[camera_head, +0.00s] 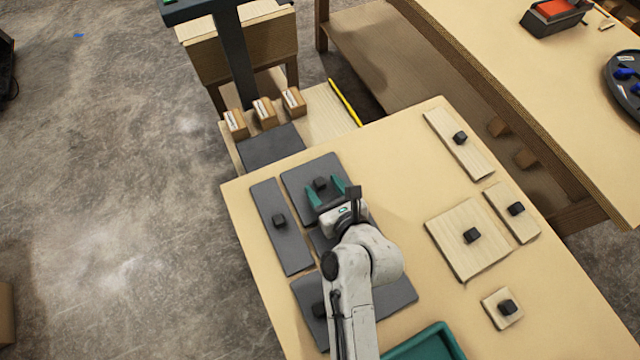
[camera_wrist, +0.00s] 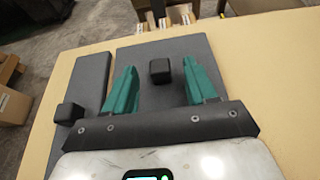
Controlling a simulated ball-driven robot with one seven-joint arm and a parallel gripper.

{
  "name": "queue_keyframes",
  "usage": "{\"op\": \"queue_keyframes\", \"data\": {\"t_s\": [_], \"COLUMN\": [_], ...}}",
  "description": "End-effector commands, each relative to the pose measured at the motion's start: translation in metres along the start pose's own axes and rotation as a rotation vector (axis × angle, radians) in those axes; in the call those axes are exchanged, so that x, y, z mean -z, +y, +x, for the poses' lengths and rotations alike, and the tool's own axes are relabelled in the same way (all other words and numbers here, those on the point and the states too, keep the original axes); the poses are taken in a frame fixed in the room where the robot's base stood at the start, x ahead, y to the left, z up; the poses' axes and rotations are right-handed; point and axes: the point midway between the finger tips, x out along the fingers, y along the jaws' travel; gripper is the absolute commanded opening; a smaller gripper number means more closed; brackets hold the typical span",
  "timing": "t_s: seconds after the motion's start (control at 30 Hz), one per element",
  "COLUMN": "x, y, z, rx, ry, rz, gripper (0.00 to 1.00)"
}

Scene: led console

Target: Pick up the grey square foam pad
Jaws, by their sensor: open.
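A grey, roughly square pad (camera_head: 299,173) lies at the far left part of the table, with a small black block-shaped knob (camera_head: 320,183) on top. My gripper (camera_head: 322,186) is open over this pad, its teal fingers on either side of the knob. In the wrist view the pad (camera_wrist: 190,48) spreads under both fingers, and the knob (camera_wrist: 160,70) stands between the fingertips with gaps on both sides. No contact shows.
A long grey pad (camera_head: 271,208) with a knob lies just left. More grey pads (camera_head: 397,288) lie nearer, partly under my arm. Light wooden plates (camera_head: 460,245) with knobs lie right. A teal tray (camera_head: 440,335) is at the near edge.

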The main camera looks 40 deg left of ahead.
Motion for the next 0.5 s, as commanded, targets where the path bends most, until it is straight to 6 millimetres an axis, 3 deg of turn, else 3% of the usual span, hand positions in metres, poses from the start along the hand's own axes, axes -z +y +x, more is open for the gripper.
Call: {"op": "queue_keyframes", "data": {"t_s": [0.13,0.37,0.5], "x": [-0.0007,-0.0001,-0.0002], "y": [-0.0004,-0.0004,-0.0004], "z": [0.0125,0.0138,0.0136], "rx": [0.002,0.002,0.002], "ry": [-0.001,0.0,0.0], "rz": [-0.001,-0.001,-0.001], "gripper": [0.56,0.56,0.45]}}
